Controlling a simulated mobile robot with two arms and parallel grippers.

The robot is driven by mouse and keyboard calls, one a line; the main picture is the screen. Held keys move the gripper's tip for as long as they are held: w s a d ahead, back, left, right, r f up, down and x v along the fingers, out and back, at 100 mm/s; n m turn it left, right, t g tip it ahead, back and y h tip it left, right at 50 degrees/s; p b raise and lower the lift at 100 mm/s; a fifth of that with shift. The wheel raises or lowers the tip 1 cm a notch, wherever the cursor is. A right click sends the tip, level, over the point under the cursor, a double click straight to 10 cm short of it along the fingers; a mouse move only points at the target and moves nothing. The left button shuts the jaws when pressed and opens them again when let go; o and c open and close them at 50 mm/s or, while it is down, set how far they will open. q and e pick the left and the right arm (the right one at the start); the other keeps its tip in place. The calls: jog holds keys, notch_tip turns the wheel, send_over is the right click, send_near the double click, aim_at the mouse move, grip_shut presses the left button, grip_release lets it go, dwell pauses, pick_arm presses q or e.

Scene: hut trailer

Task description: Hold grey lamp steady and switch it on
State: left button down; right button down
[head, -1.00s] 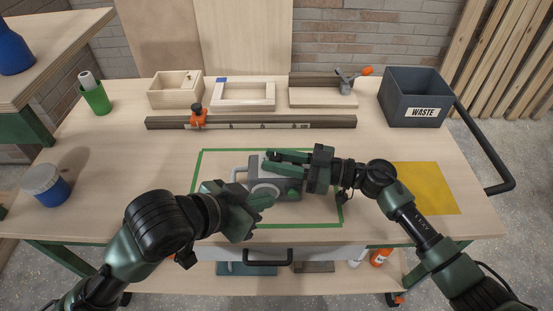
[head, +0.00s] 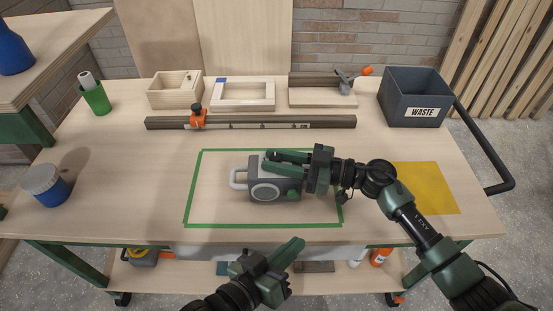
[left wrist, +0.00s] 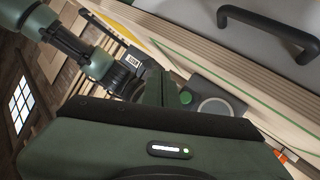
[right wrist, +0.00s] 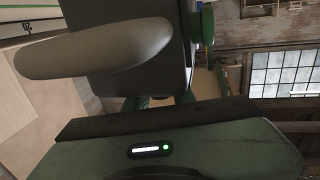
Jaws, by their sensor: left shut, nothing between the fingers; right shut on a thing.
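The grey lamp (head: 262,183) stands inside the green outline on the workbench. It has a round ringed lens at the front, a pale handle on its left and a green knob (head: 293,195) at its lower right front. The lens shows no clear glow. My right gripper (head: 270,158) is shut on the lamp from the right, across its top. The lamp body and handle fill the upper right wrist view (right wrist: 95,50). My left gripper (head: 298,243) is shut and empty, in front of the bench's front edge, apart from the lamp. The lamp's lens and knob also show in the left wrist view (left wrist: 215,107).
A grey waste bin (head: 412,97), a wooden box (head: 174,90), a frame and a clamp stand along the back behind a long rail (head: 260,122). A blue jar (head: 46,186) stands at left. A yellow sheet (head: 425,188) lies at right.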

pick_arm(q)
jog(key=shift+w+a, duration=0.1)
jog(key=shift+w, duration=4.1)
jog(key=shift+w, duration=0.1)
jog(key=shift+w, duration=0.3)
jog(key=shift+w, duration=0.55)
jog(key=shift+s, duration=1)
jog(key=shift+s, duration=3)
